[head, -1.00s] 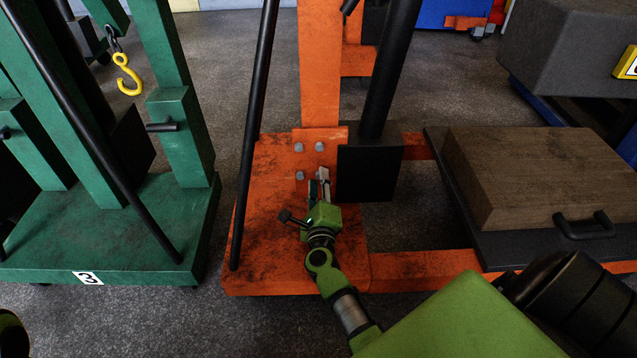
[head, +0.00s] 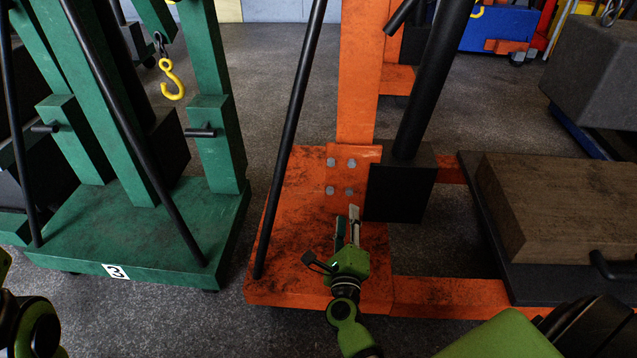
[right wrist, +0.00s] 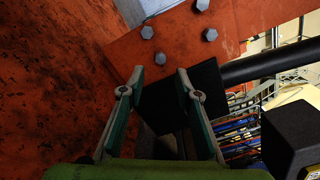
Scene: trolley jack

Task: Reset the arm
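The orange jack (head: 358,85) has an upright post bolted to a scuffed orange base (head: 290,225). A long thin black rod (head: 289,140) leans up from the base's left side. A thick black cylinder (head: 431,85) rises from a black block (head: 402,195) right of the post. My right gripper (head: 347,222) is over the base, in front of the bolted plate. In the right wrist view its fingers (right wrist: 160,82) are apart, with nothing held between them; the bolts and black block appear beyond. My left gripper is not visible; only part of my left arm shows at the bottom left.
A green jack (head: 130,235) marked 3 stands left, with a yellow hook (head: 172,80) hanging behind. A brown block (head: 560,205) on a black platform lies right. A grey block (head: 600,75) is behind it. Bare floor (head: 270,85) separates the jacks.

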